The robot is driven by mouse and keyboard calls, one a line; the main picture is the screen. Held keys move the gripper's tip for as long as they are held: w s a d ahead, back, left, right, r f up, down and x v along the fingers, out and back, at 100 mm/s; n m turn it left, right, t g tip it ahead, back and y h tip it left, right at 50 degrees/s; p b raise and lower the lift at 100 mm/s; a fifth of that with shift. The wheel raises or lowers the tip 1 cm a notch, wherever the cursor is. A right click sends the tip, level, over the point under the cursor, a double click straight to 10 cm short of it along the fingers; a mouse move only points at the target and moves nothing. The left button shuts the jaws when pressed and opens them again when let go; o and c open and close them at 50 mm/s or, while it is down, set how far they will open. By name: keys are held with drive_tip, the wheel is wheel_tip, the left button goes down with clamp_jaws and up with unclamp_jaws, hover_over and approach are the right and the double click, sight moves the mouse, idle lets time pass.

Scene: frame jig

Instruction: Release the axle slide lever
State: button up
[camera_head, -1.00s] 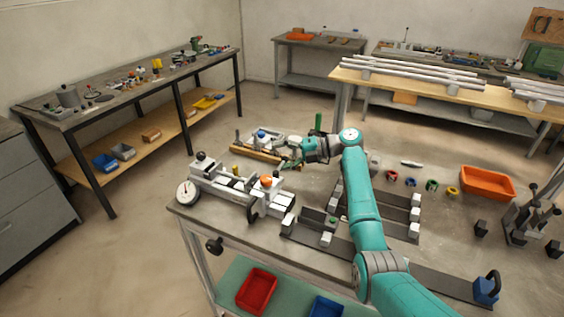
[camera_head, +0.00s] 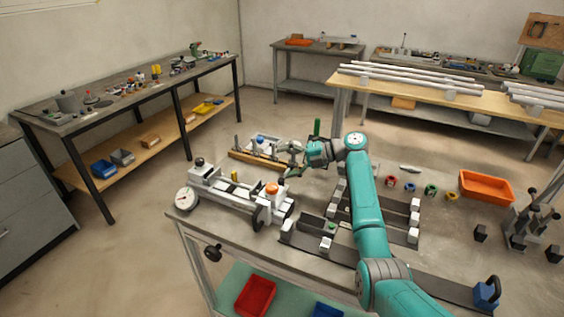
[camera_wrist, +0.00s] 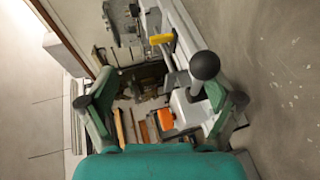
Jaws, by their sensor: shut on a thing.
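The white slide fixture (camera_head: 215,186) lies along the table's left side. An orange cap (camera_head: 271,188) stands near its right end and also shows in the wrist view (camera_wrist: 165,119). A yellow lever (camera_head: 234,175) stands mid-fixture and shows in the wrist view (camera_wrist: 161,39). A black ball knob (camera_wrist: 204,65) on a stem is beside my right finger in the wrist view.
A dial gauge (camera_head: 187,200) stands at the fixture's left end. A dark rail frame (camera_head: 310,232) with white blocks lies to the right. An orange bin (camera_head: 487,187) and coloured rings are further right.

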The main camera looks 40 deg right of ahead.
drive_tip(key=shift+s+d+r, duration=0.3)
drive_tip(key=shift+d+r, duration=0.2)
drive_tip(key=shift+r, duration=0.05)
drive_tip(key=shift+s+d+r, duration=0.3)
drive_tip(key=shift+d+r, duration=0.15)
drive_tip(key=shift+r, duration=0.1)
drive_tip(key=shift+c, duration=0.4)
drive_tip(key=shift+s+d+r, duration=0.15)
drive_tip(key=shift+s+d, duration=0.25)
drive_tip(key=shift+d, duration=0.05)
drive_tip(key=c, duration=0.4)
drive_tip(key=shift+s+f+v, duration=0.1)
drive_tip(key=shift+f+v, duration=0.05)
drive_tip(key=shift+v, duration=1.1)
drive_tip(key=shift+s+f+v, duration=0.15)
drive_tip(key=shift+v, duration=1.1)
drive_tip(key=shift+s+f+v, duration=0.1)
drive_tip(key=shift+f+v, duration=0.05)
drive_tip(key=shift+v, duration=1.1)
drive_tip(key=shift+a, duration=0.1)
